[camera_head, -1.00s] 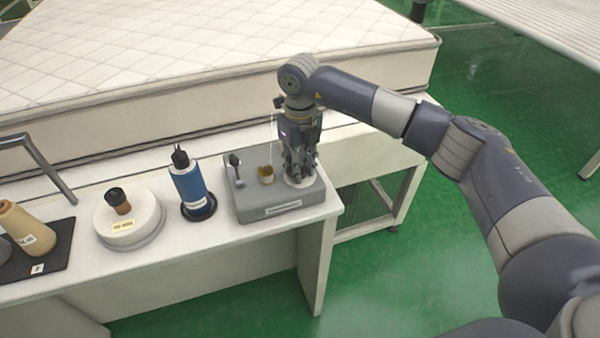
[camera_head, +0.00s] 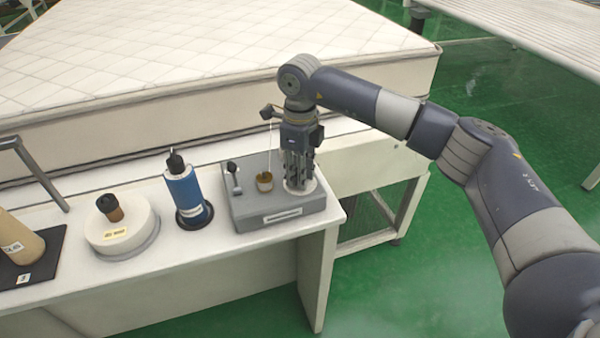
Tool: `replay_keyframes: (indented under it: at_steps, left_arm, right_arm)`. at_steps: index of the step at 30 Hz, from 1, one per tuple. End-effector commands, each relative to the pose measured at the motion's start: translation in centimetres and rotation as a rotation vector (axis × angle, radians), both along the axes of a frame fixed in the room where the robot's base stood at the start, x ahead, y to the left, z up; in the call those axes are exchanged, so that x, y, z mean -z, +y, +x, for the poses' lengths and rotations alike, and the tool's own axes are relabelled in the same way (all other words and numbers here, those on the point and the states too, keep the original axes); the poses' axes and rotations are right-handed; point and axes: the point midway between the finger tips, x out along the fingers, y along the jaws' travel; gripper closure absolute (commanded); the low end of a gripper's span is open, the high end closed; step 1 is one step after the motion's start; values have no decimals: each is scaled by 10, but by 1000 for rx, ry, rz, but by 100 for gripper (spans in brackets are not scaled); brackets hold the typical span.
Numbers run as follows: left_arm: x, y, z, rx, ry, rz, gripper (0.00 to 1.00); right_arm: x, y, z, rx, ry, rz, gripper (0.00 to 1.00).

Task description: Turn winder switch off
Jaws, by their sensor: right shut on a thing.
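The winder is a grey box (camera_head: 277,212) with a label on its front, near the right end of the white table. A dark-knobbed lever (camera_head: 235,178) stands at its left; I take it as the switch but cannot be sure. A small gold bobbin (camera_head: 264,182) sits at the middle of the box, with a thin thread rising from it. My right gripper (camera_head: 297,184) points straight down over the white round disc (camera_head: 313,190) at the box's right side. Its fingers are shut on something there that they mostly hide. My left gripper is out of view.
A blue thread spool (camera_head: 186,190) stands left of the winder. Further left are a white round base with a dark-topped knob (camera_head: 122,232) and a tan cone (camera_head: 22,240) on a black mat. A quilted mattress (camera_head: 215,60) lies behind. Green floor is open at right.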

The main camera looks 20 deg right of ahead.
Motion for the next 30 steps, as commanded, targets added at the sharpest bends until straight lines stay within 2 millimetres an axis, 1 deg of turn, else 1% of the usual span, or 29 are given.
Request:
replay_keyframes:
  at_steps: [8,9,11,20,23,26,30]
  left_arm:
    - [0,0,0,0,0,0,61]
    - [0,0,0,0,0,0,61]
    - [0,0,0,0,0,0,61]
    - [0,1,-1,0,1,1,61]
    - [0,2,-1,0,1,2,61]
    - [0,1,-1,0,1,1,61]
    - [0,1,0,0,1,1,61]
  right_arm:
    - [-2,0,1,0,-3,1,100]
    - [-2,0,1,0,-3,1,68]
    - [-1,0,1,0,-3,1,55]
    - [-1,0,0,1,-1,0,55]
    - [-5,0,1,1,-2,1,55]
    - [-18,0,1,1,-4,2,55]
    - [-46,0,1,1,-6,2,55]
